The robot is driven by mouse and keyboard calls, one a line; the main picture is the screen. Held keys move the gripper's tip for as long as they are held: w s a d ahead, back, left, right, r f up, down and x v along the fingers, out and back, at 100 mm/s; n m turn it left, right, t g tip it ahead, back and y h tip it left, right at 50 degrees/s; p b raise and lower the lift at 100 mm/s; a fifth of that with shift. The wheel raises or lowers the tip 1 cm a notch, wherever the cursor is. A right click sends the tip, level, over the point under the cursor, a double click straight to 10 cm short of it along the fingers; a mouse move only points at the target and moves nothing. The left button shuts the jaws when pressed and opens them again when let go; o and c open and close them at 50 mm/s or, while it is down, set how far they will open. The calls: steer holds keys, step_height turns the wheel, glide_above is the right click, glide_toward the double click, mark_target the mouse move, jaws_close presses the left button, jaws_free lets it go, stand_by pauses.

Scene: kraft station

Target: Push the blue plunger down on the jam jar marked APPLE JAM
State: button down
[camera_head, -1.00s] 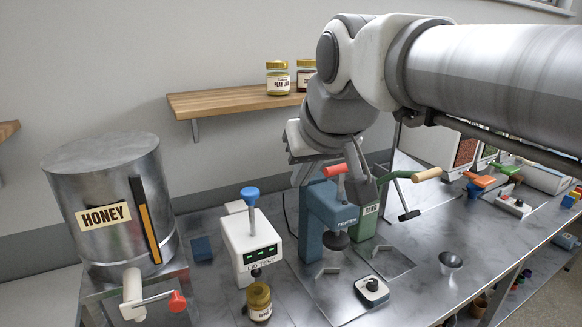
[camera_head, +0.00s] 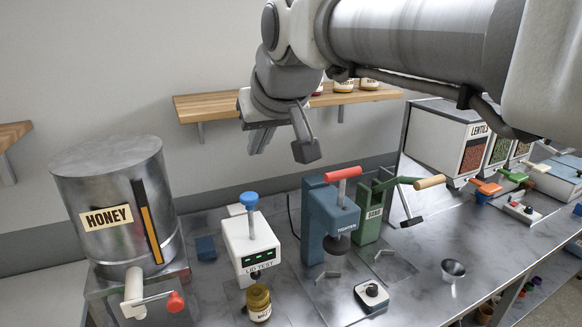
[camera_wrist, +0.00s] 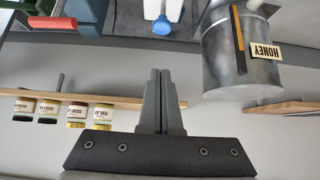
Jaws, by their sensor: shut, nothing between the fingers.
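The blue plunger knob (camera_head: 249,198) tops a metal rod on the white test machine (camera_head: 248,243). The knob stands well above the machine. A jar (camera_head: 259,303) with a yellowish lid and brown contents stands at the machine's front; its label is too small to read for certain. My gripper (camera_head: 256,147) is shut and empty, in the air above the plunger in the head view, clear of it. In the wrist view my closed fingers (camera_wrist: 162,77) point toward the plunger knob (camera_wrist: 162,26), which looks inverted, with a gap between them.
A honey tank (camera_head: 115,205) stands left. A blue tightening press (camera_head: 328,222) with a red handle and a green crank device (camera_head: 372,215) stand close on the right. A wooden shelf (camera_head: 220,105) with jars is behind my gripper. The counter front is partly clear.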

glide_above(251, 200)
step_height(251, 200, down, 6)
steer(key=shift+w+f+p, duration=0.1)
steer(key=shift+f+p, duration=0.15)
steer(key=shift+p, duration=0.1)
step_height(251, 200, down, 3)
steer(key=shift+r, duration=0.2)
steer(key=shift+f, duration=0.8)
